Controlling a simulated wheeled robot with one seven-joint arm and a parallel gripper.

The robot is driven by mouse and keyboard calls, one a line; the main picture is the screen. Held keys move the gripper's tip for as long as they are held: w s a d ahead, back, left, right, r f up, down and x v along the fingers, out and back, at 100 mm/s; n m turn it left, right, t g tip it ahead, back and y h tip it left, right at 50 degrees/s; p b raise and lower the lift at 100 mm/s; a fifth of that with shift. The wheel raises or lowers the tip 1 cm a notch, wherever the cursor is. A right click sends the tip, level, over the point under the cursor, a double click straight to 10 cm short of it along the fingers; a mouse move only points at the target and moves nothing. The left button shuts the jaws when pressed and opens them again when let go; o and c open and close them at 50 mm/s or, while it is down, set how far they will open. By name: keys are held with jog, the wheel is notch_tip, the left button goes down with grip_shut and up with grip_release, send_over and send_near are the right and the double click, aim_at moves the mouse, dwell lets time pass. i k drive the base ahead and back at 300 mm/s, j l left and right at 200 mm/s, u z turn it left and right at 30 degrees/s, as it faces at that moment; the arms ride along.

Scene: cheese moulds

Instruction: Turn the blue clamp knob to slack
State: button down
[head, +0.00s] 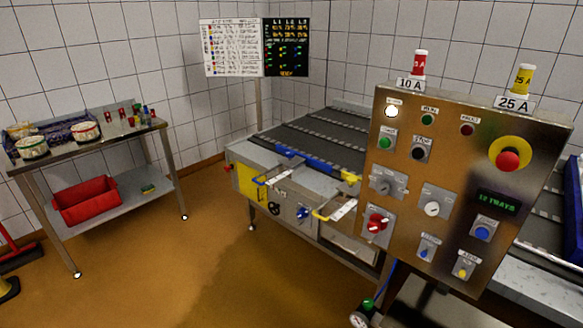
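A smaller blue knob (424,253) is on the low part of the steel control panel (458,180), under a label I cannot read clearly. My gripper is not in view.
The panel also carries a red knob (376,222), a grey selector (383,182) and a red emergency stop (508,160). A steel table (100,144) with tubs and a red bin (86,200) stands left. The brown floor between is clear.

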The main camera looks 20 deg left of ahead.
aim_at(289, 154)
jog(key=i+j+u, duration=0.1)
jog(key=u, duration=0.5)
jog(key=i+j+u, duration=0.45)
jog(key=i, duration=0.25)
jog(key=i+j+u, duration=0.2)
jog(key=i, duration=0.15)
jog(key=i+j, duration=0.1)
jog(key=i, duration=0.45)
jog(key=i+j, duration=0.15)
jog(key=i, duration=0.4)
jog(key=u, duration=0.05)
